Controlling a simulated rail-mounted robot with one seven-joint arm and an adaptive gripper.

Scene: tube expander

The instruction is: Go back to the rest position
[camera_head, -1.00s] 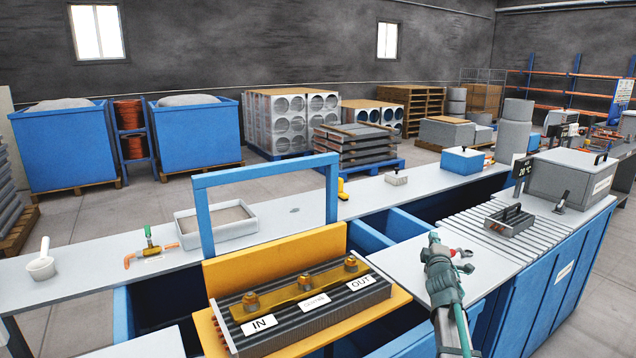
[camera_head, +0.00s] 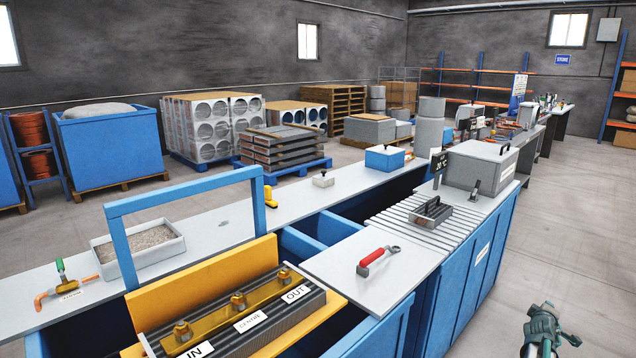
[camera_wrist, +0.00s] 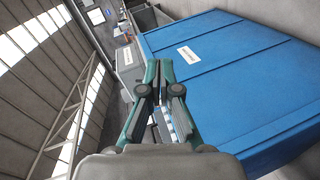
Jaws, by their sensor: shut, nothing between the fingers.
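My gripper (camera_head: 545,318) is at the lower right in the head view, over the grey floor to the right of the blue cabinets. It is empty and apart from the bench. In the wrist view my gripper (camera_wrist: 159,72) has its two green and dark fingers drawn together with nothing held. A red-handled tool (camera_head: 377,262) lies on the white worktop (camera_head: 335,260), apart from my gripper.
The blue cabinet side (camera_head: 470,268) stands left of my gripper; its blue panel (camera_wrist: 225,70) fills the right of the wrist view. A yellow fixture with a finned block (camera_head: 250,320) stands at the lower left. The floor (camera_head: 575,220) at right is clear.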

